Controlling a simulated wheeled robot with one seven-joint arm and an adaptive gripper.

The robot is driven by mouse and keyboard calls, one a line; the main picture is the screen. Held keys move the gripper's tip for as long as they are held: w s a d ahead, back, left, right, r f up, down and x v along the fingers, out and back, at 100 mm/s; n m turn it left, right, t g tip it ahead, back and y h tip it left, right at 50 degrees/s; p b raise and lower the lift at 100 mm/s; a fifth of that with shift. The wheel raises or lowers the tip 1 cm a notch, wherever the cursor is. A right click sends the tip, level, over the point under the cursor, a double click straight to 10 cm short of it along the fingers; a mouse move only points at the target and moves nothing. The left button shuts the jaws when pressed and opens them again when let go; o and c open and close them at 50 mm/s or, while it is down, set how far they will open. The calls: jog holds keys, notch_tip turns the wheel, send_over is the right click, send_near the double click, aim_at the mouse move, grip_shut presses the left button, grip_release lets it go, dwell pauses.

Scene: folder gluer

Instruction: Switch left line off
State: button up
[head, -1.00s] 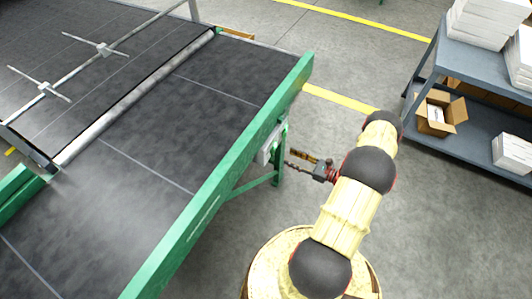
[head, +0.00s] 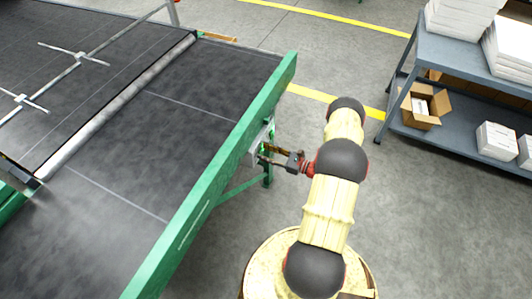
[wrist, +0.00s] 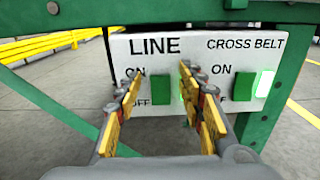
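A white switch box (wrist: 222,60) hangs under the green conveyor frame (wrist: 230,12) and faces me in the wrist view. Its left half reads LINE over a green rocker switch (wrist: 161,89), with ON above OFF. Its right half reads CROSS BELT over another green switch (wrist: 244,87), with a lit lamp (wrist: 265,83) beside it. A green glow beside the LINE switch is partly hidden by my right finger. My gripper (wrist: 160,95) is open and empty, its fingers on either side of the LINE switch. In the head view, my gripper (head: 264,154) is at the box (head: 258,142); contact cannot be told.
The dark conveyor belt (head: 190,95) fills the left side of the head view. A green leg and brace (head: 268,170) stand under its edge. A grey shelf (head: 455,140) with boxes stands at the right. Open floor lies between shelf and conveyor.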

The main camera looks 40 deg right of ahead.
jog(key=shift+c, duration=1.2)
grip_shut()
jog(key=f+t+b, duration=0.1)
jog(key=b, duration=0.2)
jog(key=shift+s+y, duration=0.1)
jog(key=shift+y, duration=0.3)
jog(key=shift+f+t+b, duration=0.1)
jog(key=shift+t+b, duration=0.6)
jog(key=shift+b, duration=0.2)
jog(key=shift+y+b, duration=0.3)
jog(key=shift+b, duration=0.05)
jog(key=shift+s, duration=0.1)
jog(key=shift+r, duration=0.2)
jog(key=shift+o, duration=1.4)
grip_release()
jog(key=shift+d, duration=0.1)
